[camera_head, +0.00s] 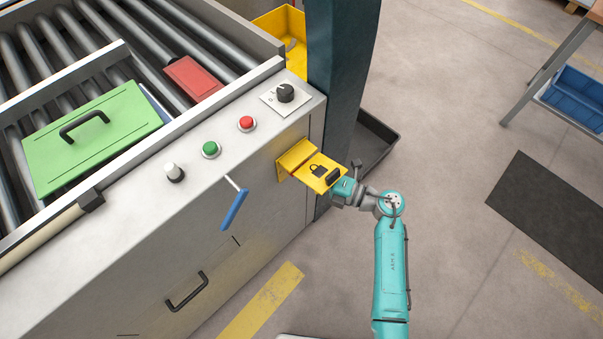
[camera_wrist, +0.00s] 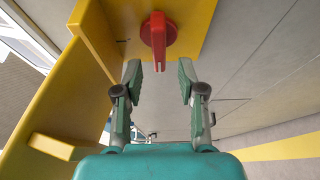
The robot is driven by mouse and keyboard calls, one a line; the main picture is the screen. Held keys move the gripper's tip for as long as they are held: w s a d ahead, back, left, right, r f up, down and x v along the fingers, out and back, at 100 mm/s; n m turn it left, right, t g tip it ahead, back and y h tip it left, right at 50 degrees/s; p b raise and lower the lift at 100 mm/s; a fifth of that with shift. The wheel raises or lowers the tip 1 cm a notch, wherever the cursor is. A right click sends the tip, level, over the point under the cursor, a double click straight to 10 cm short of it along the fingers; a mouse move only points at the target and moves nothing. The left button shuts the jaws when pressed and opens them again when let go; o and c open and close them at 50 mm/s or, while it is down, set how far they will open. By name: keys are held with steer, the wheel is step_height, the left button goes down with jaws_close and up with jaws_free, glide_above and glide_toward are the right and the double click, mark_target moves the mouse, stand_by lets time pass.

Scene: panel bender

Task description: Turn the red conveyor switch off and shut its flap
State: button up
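The red conveyor switch (camera_wrist: 158,38) shows in the wrist view, a red knob with a long grip on a yellow backing plate (camera_wrist: 195,22). In the head view the flap hides it. The yellow flap (camera_head: 300,156) stands open, sticking out from the machine's side, with a padlock mark and a black handle (camera_head: 333,175). In the wrist view the flap (camera_wrist: 50,105) rises along the left. My gripper (camera_wrist: 160,80) is open and empty, its fingers pointing at the switch, with a gap before it. In the head view my gripper (camera_head: 343,192) is at the flap's outer edge, fingertips hidden.
The machine top carries a black rotary knob (camera_head: 285,92), a red button (camera_head: 247,123), a green button (camera_head: 211,149) and a white-topped control (camera_head: 174,172). A blue-handled lever (camera_head: 235,209) sticks out left of the flap. A dark post (camera_head: 340,70) stands behind.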

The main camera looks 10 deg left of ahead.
steer(key=v, duration=1)
steer(key=shift+a, duration=0.1)
